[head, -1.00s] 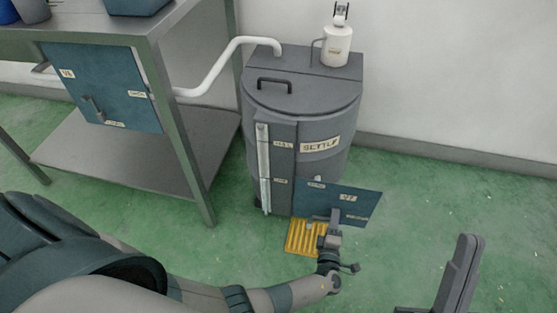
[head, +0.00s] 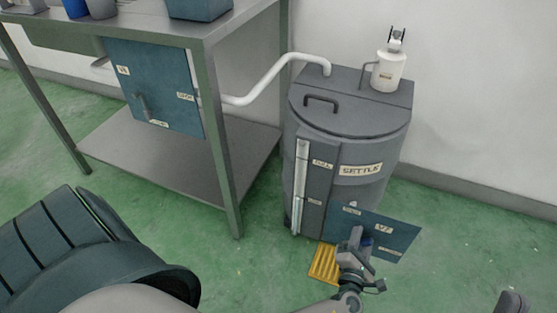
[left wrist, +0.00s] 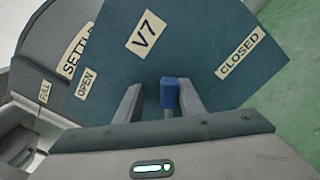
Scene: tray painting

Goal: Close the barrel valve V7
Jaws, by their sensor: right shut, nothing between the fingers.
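The V7 valve plate (head: 400,232) is a blue-grey panel low on the front of the grey barrel (head: 355,155). In the left wrist view the plate (left wrist: 205,45) fills the upper middle, with OPEN at its left and CLOSED at its right. A blue-tipped handle (left wrist: 169,93) stands in front of the plate, between these labels. My left gripper (left wrist: 160,98) is open, its fingers on either side of the handle, with a gap on the left; contact on the right is unclear. In the head view it (head: 360,240) covers part of the plate. Only a dark tip of my right gripper (head: 512,302) shows; it is shut and empty.
A metal table (head: 222,110) with a blue valve panel (head: 165,75) stands left of the barrel. A white pipe (head: 265,85) runs to the barrel's lid. A white bottle (head: 388,70) stands on top. A yellow floor grate (head: 322,262) lies below the plate. Green floor is free at right.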

